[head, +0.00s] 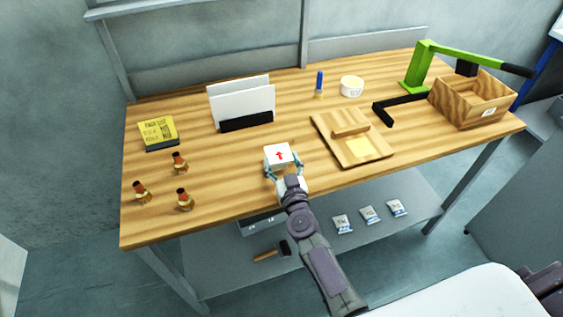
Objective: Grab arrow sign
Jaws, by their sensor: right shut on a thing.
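The arrow sign (270,155) is a small white block or card with a red arrow on its face. It is over the front middle of the wooden table. My right gripper (283,170) reaches in from the front and is shut on the sign, with its fingers on either side. I cannot tell whether the sign touches the tabletop. My left gripper is not in view.
Behind stands a black holder (246,121) with white sheets. Right are a wooden board (336,121), white tub (351,86), green arm (415,73) and wooden box (452,104).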

